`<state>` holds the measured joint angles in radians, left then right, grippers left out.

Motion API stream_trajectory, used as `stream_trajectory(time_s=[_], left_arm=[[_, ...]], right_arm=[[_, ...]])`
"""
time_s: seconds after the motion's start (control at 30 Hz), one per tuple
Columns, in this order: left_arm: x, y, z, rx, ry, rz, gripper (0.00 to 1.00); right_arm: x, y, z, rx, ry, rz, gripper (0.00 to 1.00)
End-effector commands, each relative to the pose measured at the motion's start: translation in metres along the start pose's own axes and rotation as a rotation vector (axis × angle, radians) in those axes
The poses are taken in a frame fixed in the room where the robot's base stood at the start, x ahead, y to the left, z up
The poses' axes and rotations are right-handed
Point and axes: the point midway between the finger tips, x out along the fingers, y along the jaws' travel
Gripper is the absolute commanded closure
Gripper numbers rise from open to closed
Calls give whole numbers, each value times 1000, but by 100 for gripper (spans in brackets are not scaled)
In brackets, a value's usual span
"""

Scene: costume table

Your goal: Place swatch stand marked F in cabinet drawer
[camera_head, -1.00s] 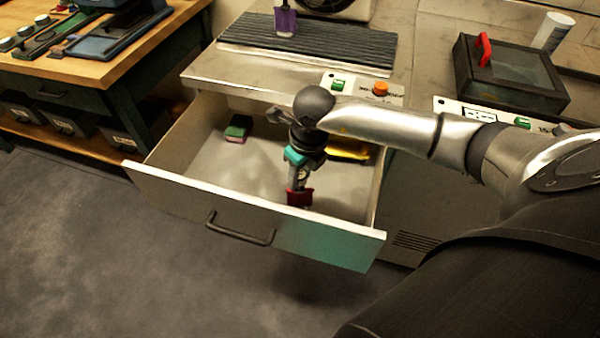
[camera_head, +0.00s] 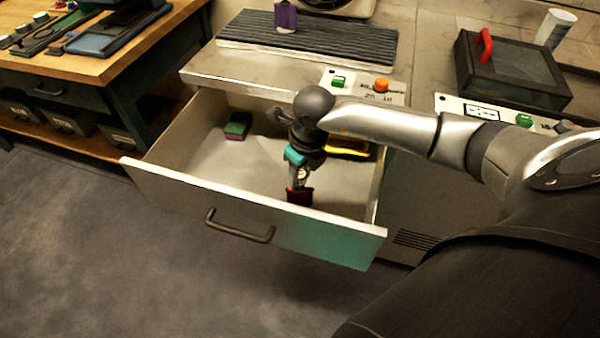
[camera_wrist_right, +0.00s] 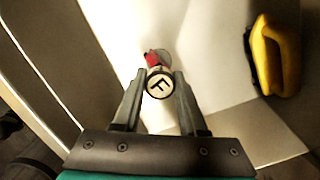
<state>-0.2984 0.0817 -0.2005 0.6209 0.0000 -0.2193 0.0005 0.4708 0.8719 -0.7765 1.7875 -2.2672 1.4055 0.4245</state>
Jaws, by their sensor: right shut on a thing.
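The cabinet drawer (camera_head: 215,175) is pulled open. My right gripper (camera_head: 300,180) reaches down into it near the front panel. It is shut on the swatch stand marked F (camera_wrist_right: 159,84), whose round top with a black F shows between the fingers in the right wrist view. The red lower part of the stand (camera_head: 299,196) shows below the fingers in the head view, low in the drawer. I cannot tell whether its base touches the drawer floor. My left gripper is not in view.
A green and pink block (camera_head: 238,126) lies at the drawer's back left. A yellow object (camera_head: 350,150) lies at the back right, partly behind my arm; it also shows in the wrist view (camera_wrist_right: 275,55). A purple stand (camera_head: 285,17) is on the ribbed mat (camera_head: 310,42) above. The drawer's left floor is clear.

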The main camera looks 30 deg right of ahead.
Motion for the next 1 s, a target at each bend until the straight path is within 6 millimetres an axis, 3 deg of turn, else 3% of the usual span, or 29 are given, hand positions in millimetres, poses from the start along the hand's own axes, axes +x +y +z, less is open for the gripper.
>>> stream_trajectory(time_s=[0.1, 0.13, 0.4, 0.6, 0.8, 1.0], left_arm=[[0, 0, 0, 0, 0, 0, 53], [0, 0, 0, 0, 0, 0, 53], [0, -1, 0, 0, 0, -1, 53], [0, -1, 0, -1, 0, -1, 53], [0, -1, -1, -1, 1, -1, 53], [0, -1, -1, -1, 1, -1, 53]], right_arm=[[0, 0, 0, 0, -1, 0, 100], [0, 0, 0, 0, -1, 0, 55], [0, 0, 0, 0, 0, 0, 25], [0, 0, -1, 0, 2, 0, 22], [0, 0, 0, 0, 1, 0, 0], [0, 0, 0, 0, 1, 0, 0]])
